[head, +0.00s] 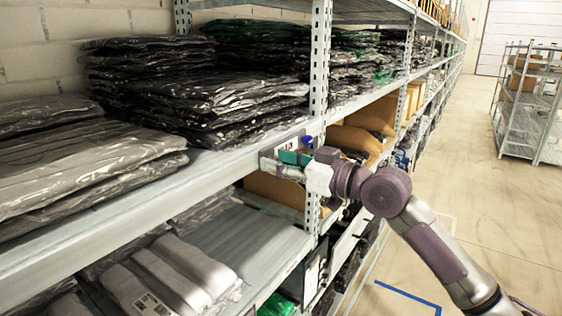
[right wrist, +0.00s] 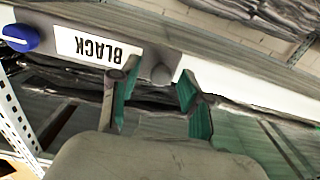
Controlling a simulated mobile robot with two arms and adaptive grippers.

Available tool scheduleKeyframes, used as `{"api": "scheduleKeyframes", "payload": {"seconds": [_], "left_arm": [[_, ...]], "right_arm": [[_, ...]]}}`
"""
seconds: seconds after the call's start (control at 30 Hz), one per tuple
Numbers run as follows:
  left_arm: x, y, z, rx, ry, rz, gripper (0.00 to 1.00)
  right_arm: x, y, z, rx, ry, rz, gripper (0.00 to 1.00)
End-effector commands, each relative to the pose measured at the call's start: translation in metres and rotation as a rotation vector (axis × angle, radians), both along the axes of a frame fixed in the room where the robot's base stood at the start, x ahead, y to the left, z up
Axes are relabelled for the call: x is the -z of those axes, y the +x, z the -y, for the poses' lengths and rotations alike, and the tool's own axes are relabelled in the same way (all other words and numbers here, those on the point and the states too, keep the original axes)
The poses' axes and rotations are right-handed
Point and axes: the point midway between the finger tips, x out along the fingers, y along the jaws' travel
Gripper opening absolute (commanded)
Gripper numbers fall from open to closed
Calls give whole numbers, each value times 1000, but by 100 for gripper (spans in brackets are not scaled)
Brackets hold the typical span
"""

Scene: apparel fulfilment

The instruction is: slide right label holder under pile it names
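The label holder reading BLACK (right wrist: 85,46) shows upside down in the right wrist view, on the pale shelf edge, with a blue knob (right wrist: 20,38) at its left end. In the head view its blue knob (head: 307,141) shows beside the upright, and my gripper hides much of the rest. My right gripper (right wrist: 158,85) has its teal fingers apart, with a small grey stub between them by the holder's right end. I cannot tell whether they touch it. In the head view the right gripper (head: 292,160) is at the shelf edge, below the black bagged pile (head: 195,85). My left gripper is not in view.
A grey bagged pile (head: 70,155) lies at the left on the same shelf. A perforated upright (head: 319,60) stands right behind the gripper. Grey bundles (head: 175,270) lie on the lower shelf. The aisle floor (head: 500,220) at the right is open, with a cart (head: 528,105) farther back.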

Motion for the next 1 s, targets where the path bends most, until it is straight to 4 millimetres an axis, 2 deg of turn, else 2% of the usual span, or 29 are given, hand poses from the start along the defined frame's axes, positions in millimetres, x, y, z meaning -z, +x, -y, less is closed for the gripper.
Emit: {"api": "scheduleKeyframes", "payload": {"seconds": [0.27,0.7,0.83,1.0], "left_arm": [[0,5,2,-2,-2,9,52],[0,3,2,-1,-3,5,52],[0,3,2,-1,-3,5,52],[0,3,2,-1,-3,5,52]], "right_arm": [[1,-5,9,2,1,-1,47],[2,-56,79,2,-2,-3,47],[1,-66,92,2,-2,-1,47],[0,-71,97,0,0,0,47]]}}
